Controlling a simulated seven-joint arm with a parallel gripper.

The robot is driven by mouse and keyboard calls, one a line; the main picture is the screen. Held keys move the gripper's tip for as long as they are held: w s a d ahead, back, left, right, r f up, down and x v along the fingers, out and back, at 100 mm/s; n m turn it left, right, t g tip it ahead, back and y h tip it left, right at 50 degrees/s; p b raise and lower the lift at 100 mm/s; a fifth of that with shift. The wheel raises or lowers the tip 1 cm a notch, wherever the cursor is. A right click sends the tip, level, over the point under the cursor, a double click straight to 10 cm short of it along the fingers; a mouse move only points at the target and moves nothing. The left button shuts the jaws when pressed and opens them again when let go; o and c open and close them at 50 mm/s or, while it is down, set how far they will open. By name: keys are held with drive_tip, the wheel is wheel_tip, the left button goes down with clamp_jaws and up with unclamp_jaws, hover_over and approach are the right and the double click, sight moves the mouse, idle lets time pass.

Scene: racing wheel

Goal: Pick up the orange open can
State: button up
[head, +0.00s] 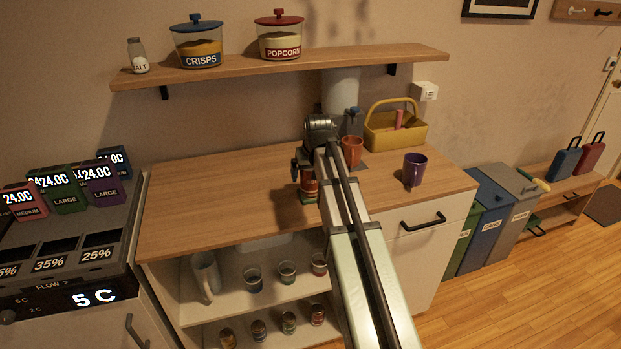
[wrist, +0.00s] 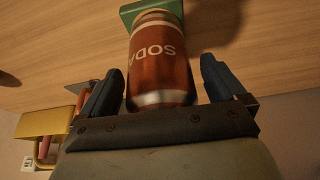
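A reddish-orange soda can (wrist: 160,65) stands in the wrist view with its label upside down, between the two fingers of my gripper (wrist: 160,75). A gap shows on each side of it, so the gripper is open around the can. A green flat piece (wrist: 128,14) shows at its far end. In the head view the can (head: 309,186) is on the wooden counter under my gripper (head: 303,166), partly covered by it. I cannot tell whether the can is opened.
On the counter (head: 215,200), an orange mug (head: 351,150) is close right of my gripper, with a purple mug (head: 414,170) and a yellow caddy (head: 395,132) farther right. A wall shelf (head: 270,68) with jars is above. Several cups and cans stand on shelves below. The counter's left is clear.

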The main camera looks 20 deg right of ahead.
drive_tip(key=c, duration=0.9)
drive_tip(key=shift+c, duration=0.2)
